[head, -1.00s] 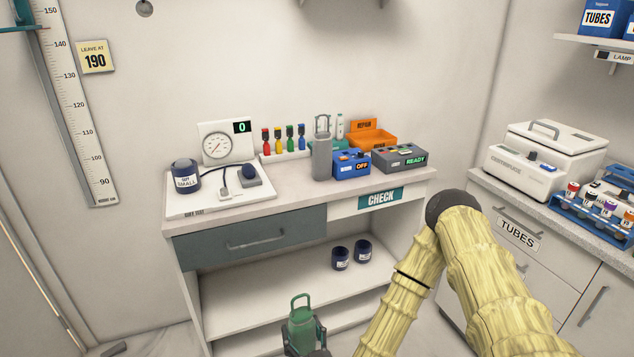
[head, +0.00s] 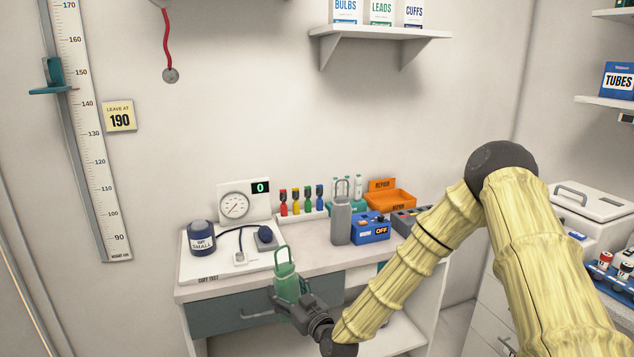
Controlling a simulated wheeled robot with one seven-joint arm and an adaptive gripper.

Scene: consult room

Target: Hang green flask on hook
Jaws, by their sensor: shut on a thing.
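The green flask (head: 286,285) with its loop handle on top is upright in my gripper (head: 290,302). My gripper is shut around its body and holds it in front of the counter's edge, near the grey drawer. A grey flask (head: 341,219) with a loop handle stands on the counter beside a blue box. No hook is clearly visible in the head view.
The cuff test board (head: 213,268) with a gauge and a navy cuff lies on the counter's left. A blue box (head: 370,229) and an orange tray (head: 390,199) stand right of the grey flask. A wall shelf (head: 380,33) holds several boxes. The wall between is clear.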

